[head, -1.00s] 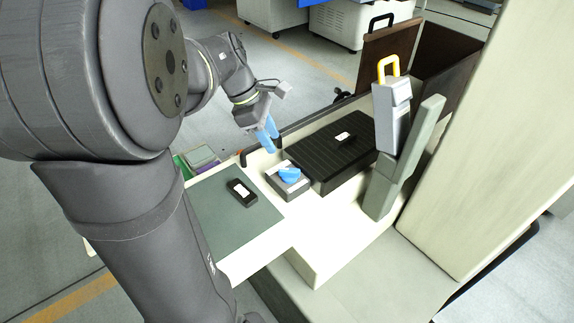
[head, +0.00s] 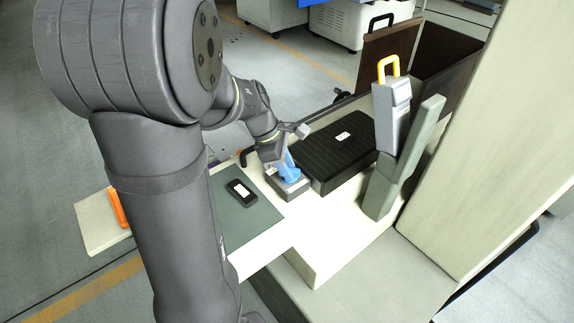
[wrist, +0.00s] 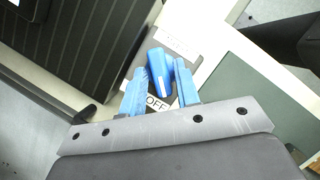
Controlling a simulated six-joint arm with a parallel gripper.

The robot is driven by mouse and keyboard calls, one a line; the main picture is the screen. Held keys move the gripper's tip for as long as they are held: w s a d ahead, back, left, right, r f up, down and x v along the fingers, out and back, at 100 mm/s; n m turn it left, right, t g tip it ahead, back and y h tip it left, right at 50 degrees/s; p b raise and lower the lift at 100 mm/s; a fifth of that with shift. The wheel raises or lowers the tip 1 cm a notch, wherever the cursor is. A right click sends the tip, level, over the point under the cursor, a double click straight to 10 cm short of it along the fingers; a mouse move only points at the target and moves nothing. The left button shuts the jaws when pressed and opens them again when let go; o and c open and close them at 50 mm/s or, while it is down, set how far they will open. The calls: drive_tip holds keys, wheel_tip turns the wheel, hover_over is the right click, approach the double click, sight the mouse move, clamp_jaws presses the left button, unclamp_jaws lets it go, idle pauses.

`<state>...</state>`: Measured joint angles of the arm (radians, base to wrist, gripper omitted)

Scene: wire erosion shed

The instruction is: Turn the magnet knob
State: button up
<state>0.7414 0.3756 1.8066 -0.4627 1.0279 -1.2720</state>
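The blue magnet knob (wrist: 159,72) shows in the wrist view on a grey block (head: 291,190) that stands beside the black ribbed plate (head: 338,150). A white label reading OFF (wrist: 156,103) lies beside the knob. My gripper (wrist: 160,88) has its blue fingers on either side of the knob, apart, with narrow gaps showing. In the head view my gripper (head: 289,165) is down over the block and hides most of the knob. I cannot tell whether either finger touches it.
A black handheld device (head: 241,192) lies on the green mat (head: 236,217) to the left. A grey unit with a yellow handle (head: 390,95) stands at the right end of the black plate. An orange-handled item (head: 117,207) lies at the left. The white bench front is clear.

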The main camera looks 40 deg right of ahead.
clamp_jaws()
drive_tip(key=m+g+y, duration=0.1)
drive_tip(key=m, duration=0.2)
drive_tip(key=shift+w+d+m, duration=0.1)
drive_tip(key=shift+d+m, duration=0.05)
drive_tip(key=shift+m, duration=0.25)
drive_tip(key=m+y, duration=0.1)
drive_tip(key=m, duration=0.2)
drive_tip(key=shift+d+m+y, duration=0.1)
drive_tip(key=shift+m+y, duration=0.2)
drive_tip(key=shift+m, duration=0.1)
drive_tip(key=m+y, duration=0.2)
drive_tip(key=m, duration=0.3)
drive_tip(key=shift+d, duration=0.15)
drive_tip(key=m+y, duration=0.1)
drive_tip(key=m, duration=0.4)
drive_tip(key=shift+d+t+y, duration=0.1)
drive_tip(key=shift+t+y, duration=0.3)
drive_tip(key=shift+m, duration=0.3)
drive_tip(key=shift+o, duration=1.6)
unclamp_jaws()
